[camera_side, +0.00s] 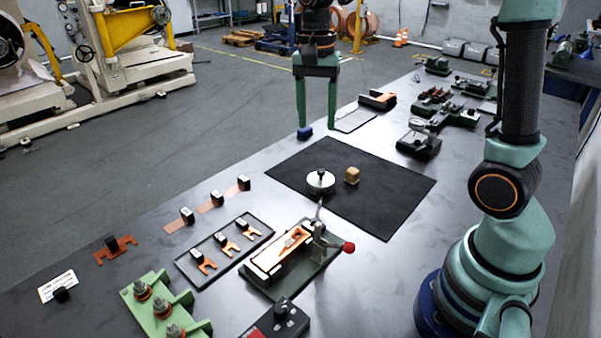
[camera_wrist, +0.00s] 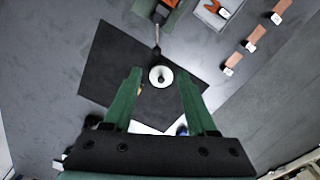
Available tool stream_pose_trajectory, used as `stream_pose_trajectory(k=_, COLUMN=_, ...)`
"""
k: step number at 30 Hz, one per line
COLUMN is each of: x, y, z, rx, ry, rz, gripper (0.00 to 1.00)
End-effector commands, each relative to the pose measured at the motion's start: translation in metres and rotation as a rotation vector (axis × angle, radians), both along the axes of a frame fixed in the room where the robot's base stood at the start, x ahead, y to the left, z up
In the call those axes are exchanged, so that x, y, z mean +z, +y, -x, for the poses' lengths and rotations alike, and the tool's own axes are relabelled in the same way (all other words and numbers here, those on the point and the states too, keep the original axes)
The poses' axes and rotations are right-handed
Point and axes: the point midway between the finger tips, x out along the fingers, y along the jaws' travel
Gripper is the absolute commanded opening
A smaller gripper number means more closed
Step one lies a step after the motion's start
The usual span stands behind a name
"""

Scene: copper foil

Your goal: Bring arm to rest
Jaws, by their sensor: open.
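My gripper (camera_side: 318,128) is open and empty, fingers pointing down, high over the far end of the bench in the side view. In the wrist view its two green fingers (camera_wrist: 159,75) are wide apart. Below and beyond them is a black mat (camera_side: 400,185), also in the wrist view (camera_wrist: 110,60). A round silver weight with a dark knob (camera_side: 320,182) stands on the mat; the wrist view shows it (camera_wrist: 161,76) between the fingers, apart from them. A small wooden block (camera_side: 352,175) sits beside the weight; in the wrist view the left finger mostly hides it.
A clamp fixture with a red-knobbed lever (camera_side: 348,247) holds a copper piece at the mat's near side. A tray of copper forks (camera_side: 222,268) is left of it. Several tools (camera_side: 418,140) line the right.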

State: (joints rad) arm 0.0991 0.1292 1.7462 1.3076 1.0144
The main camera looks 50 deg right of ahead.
Motion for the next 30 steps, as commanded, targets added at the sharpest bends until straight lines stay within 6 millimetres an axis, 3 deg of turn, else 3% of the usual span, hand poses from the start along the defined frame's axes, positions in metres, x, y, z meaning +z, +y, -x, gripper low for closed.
stream_pose_trajectory(k=3, x=0.014, y=0.009, z=0.019, rx=0.195, ry=-0.099, rz=0.010, gripper=0.58)
stream_pose_trajectory(k=9, x=0.025, y=0.021, z=0.049, rx=0.520, ry=-0.249, rz=0.060, gripper=0.58)
stream_pose_trajectory(k=18, x=0.021, y=0.034, z=0.087, rx=0.950, ry=-0.429, rz=0.193, gripper=0.58)
stream_pose_trajectory(k=24, x=0.016, y=0.038, z=0.096, rx=1.082, ry=-0.476, rz=0.250, gripper=0.58)
stream_pose_trajectory(k=30, x=0.015, y=0.038, z=0.097, rx=1.094, ry=-0.480, rz=0.255, gripper=0.58)
